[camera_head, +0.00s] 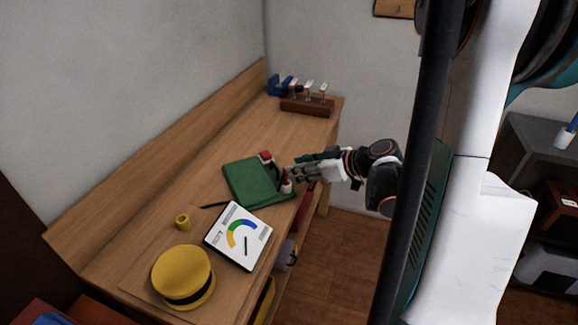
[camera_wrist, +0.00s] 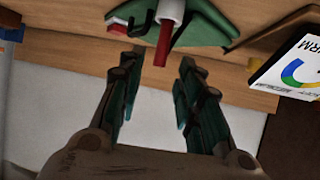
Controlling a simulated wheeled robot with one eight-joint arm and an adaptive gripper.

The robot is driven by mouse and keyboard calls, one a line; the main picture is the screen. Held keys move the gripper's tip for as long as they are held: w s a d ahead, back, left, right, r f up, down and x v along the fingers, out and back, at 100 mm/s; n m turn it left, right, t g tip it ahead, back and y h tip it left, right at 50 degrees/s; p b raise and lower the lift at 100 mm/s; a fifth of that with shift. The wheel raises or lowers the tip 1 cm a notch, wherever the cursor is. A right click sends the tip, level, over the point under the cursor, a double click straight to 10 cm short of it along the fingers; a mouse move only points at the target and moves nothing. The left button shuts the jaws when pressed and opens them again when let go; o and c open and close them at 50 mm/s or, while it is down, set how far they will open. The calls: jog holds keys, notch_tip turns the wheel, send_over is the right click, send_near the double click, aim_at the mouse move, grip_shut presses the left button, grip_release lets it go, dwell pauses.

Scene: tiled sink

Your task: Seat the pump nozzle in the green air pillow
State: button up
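The green air pillow (camera_head: 247,181) lies flat on the wooden bench, and part of it shows at the top of the wrist view (camera_wrist: 215,27). A red and white piece (camera_head: 265,157) sits at its far edge. A small red and white upright part, which looks like the pump nozzle (camera_head: 287,186), stands at the pillow's right edge. In the wrist view it shows as a pale cylinder with a red stem (camera_wrist: 163,45). My gripper (camera_head: 296,172) is over the bench's front edge beside it. The fingers (camera_wrist: 158,62) are apart, with the red stem's end between their tips; contact is not visible.
A white gauge tablet (camera_head: 238,236) lies on the bench next to the pillow. A yellow hat (camera_head: 183,276) and a small yellow cup (camera_head: 182,221) are nearer. A wooden rack (camera_head: 307,106) with several upright items and a blue tool (camera_head: 280,86) stand at the far end.

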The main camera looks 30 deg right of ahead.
jog(key=p+v, duration=0.1)
jog(key=v, duration=0.5)
jog(key=shift+s, duration=0.1)
dwell(0.3)
